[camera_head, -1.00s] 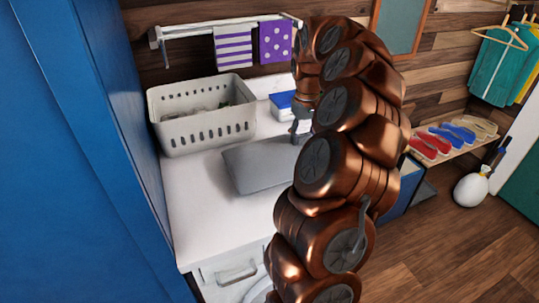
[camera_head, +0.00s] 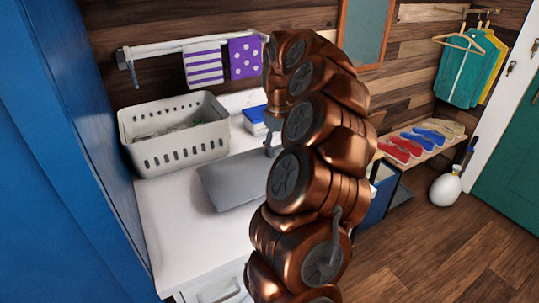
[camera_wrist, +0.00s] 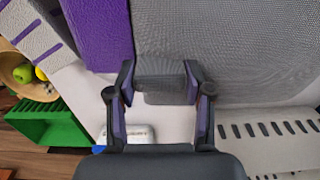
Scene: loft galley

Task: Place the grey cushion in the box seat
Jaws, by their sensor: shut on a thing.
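The grey cushion (camera_head: 232,182) appears flat over the white counter, in front of the slotted basket. I cannot tell whether it touches the counter. Its grey mesh cover (camera_wrist: 240,50) fills the upper right of the wrist view. My gripper (camera_head: 272,143) is at the cushion's far right side, partly hidden by my arm. In the wrist view my gripper (camera_wrist: 161,72) is shut on the cushion's edge, with grey fabric between the fingers. A dark blue box (camera_head: 384,198) stands on the floor behind my arm; I cannot tell if it is the box seat.
A slotted basket (camera_head: 180,150) stands on the counter (camera_head: 180,235). A blue and white box (camera_head: 254,120) stands behind the gripper. Towels (camera_head: 204,68) hang on a wall rail. A tall blue panel closes the left.

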